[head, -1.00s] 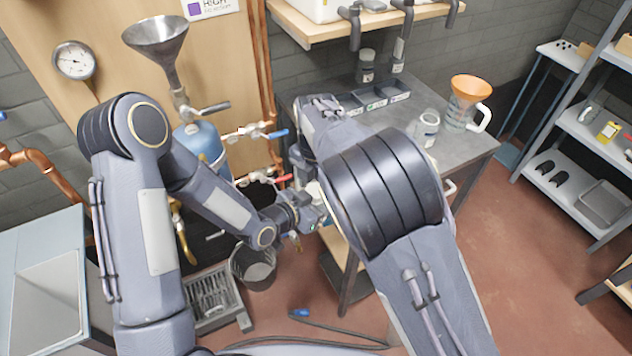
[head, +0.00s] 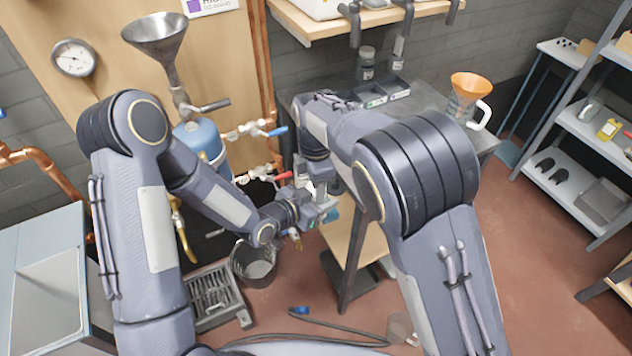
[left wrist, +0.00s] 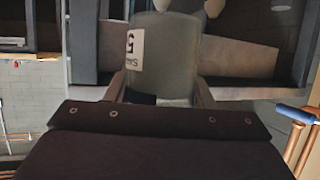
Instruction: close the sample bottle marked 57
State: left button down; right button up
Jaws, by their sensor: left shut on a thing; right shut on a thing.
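In the left wrist view a translucent grey sample bottle (left wrist: 170,55) stands between the two fingers of my left gripper (left wrist: 162,90). In the head view my left gripper (head: 318,212) is shut beside the bench's front edge, and the bottle is hard to make out there. My right gripper (head: 319,184) points down just above it, close to it. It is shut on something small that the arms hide. I cannot see whether a cap sits on the bottle.
The bench (head: 425,100) carries a black tray (head: 385,92) and a jug with an orange funnel (head: 468,95). A red-handled valve (head: 262,175) is close left of the grippers. A dark bucket (head: 255,265) and a grate (head: 215,295) stand below.

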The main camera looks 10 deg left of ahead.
jog(key=o, duration=1.1)
jog(key=shift+r, duration=2.25)
jog(key=shift+c, duration=0.3)
jog(key=shift+r+n, duration=0.65)
jog(key=shift+n, duration=0.45)
notch_tip(320, 180, up, 2)
jog(key=n, duration=0.4)
jog(key=shift+r, duration=0.1)
